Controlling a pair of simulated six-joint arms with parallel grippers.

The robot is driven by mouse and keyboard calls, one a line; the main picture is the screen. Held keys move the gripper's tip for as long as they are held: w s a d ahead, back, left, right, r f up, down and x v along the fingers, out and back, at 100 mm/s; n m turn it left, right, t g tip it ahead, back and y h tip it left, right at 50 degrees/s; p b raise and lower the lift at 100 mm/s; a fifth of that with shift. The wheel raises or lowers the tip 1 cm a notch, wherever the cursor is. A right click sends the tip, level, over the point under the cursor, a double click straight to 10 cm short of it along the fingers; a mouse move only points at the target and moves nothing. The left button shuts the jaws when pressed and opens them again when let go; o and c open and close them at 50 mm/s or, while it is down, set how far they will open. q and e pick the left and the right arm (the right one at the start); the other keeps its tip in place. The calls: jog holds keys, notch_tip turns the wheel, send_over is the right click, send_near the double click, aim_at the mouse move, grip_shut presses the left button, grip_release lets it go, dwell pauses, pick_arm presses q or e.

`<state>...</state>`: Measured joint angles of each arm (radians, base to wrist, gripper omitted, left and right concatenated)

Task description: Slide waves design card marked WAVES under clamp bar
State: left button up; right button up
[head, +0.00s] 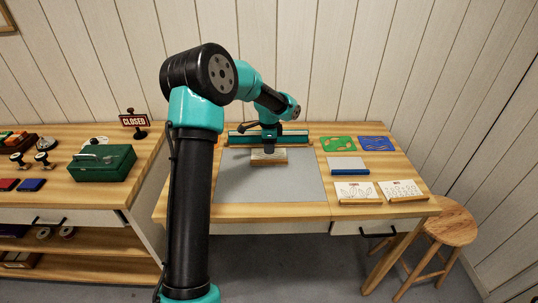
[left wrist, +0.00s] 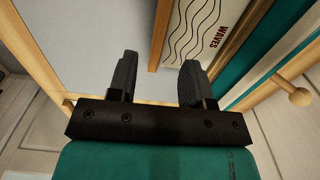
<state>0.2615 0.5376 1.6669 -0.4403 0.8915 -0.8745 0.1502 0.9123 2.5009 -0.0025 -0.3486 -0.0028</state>
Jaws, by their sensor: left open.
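The WAVES card (left wrist: 205,28), white with black wavy lines and a wooden edge strip, shows at the top of the left wrist view. In the head view the card (head: 279,157) lies on the grey mat at the front of the clamp bar (head: 295,140), a teal and wood bar across the back of the desk. The bar's teal side also shows in the left wrist view (left wrist: 237,52). My left gripper (head: 269,149) is over the card. In the left wrist view the gripper (left wrist: 157,80) is open, with one fingertip by the card's printed face and the other off its strip edge.
The grey mat (head: 235,185) is clear in front of the card. To its right lie a green card (head: 339,143), a blue card (head: 377,143), a grey-and-blue piece (head: 348,164) and two white printed cards (head: 356,189). A green box (head: 102,163) stands on the left bench.

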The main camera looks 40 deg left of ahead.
pick_arm(q)
notch_tip(320, 180, up, 10)
dwell(0.4)
dwell(0.3)
